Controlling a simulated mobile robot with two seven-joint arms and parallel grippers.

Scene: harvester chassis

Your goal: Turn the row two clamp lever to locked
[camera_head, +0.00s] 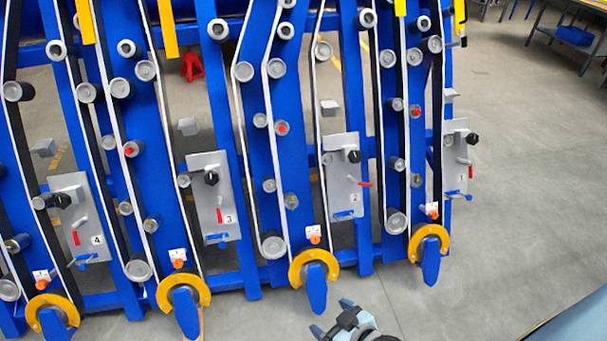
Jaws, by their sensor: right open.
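The row two plate (341,195), grey and marked 2, stands on the blue chassis right of centre. A lever with a red grip (364,184) sticks out to the right from it, roughly level. A black knob (354,156) sits at the plate's top and a small blue lever (343,214) at its bottom edge. The frame does not mark which lever is the clamp. My right gripper (330,315) is at the bottom edge, below the plate, open and apart from everything. My left gripper is out of view.
Similar plates marked 3 (207,190), 4 (72,198) and 1 (456,165) flank it. On plates 3 and 4 the red grips point down. Yellow rings with blue noses (316,285) jut out low in front. Open floor (500,230) lies to the right.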

